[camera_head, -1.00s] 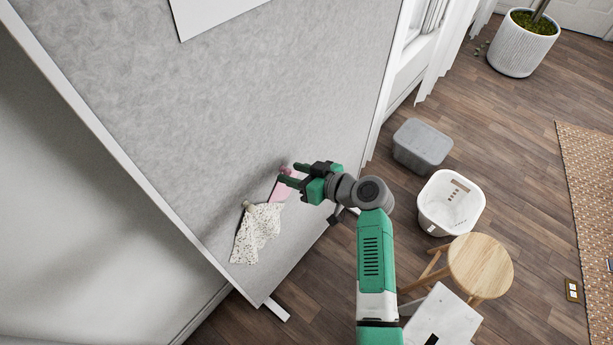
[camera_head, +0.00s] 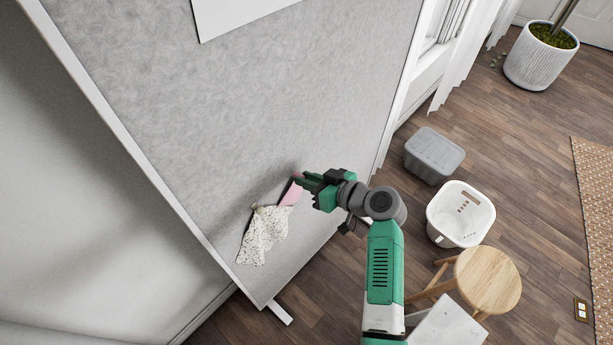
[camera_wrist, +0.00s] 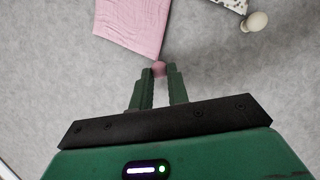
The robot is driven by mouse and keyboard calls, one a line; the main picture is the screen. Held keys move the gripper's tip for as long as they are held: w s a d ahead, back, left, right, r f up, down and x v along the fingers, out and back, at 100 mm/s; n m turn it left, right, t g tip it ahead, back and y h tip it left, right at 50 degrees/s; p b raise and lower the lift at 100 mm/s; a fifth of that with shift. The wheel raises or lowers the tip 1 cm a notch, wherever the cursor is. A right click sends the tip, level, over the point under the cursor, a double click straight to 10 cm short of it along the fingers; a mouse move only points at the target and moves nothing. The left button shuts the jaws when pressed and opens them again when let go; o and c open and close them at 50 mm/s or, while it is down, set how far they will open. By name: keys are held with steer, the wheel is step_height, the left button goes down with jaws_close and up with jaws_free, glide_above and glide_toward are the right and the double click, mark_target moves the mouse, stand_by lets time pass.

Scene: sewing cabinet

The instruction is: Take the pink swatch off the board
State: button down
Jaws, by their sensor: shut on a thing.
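The pink swatch (camera_head: 291,194) hangs on the grey board (camera_head: 240,110), and its lower part shows in the wrist view (camera_wrist: 130,25). A small round pink knob (camera_wrist: 158,68) is at the swatch's corner in the wrist view. My gripper (camera_head: 303,180) is at the board beside the swatch. Its two green fingertips (camera_wrist: 158,76) are shut on the pink knob. The fingers hide part of the knob. I cannot tell whether the knob is still seated in the board.
A speckled cream cloth (camera_head: 262,236) hangs next to the swatch, with a pale wooden knob (camera_wrist: 256,21) at its corner. A white sheet (camera_head: 235,15) is higher on the board. A stool (camera_head: 488,278), white basket (camera_head: 460,212) and grey bin (camera_head: 434,155) stand on the right.

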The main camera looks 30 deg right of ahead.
steer(key=shift+s+d, duration=0.2)
steer(key=shift+s, duration=0.3)
steer(key=shift+s+d, duration=0.2)
steer(key=shift+s, duration=0.3)
steer(key=s+d+p, duration=0.2)
steer(key=s+d, duration=0.1)
steer(key=s, duration=0.6)
steer(key=shift+s+d, duration=0.2)
steer(key=shift+d, duration=0.15)
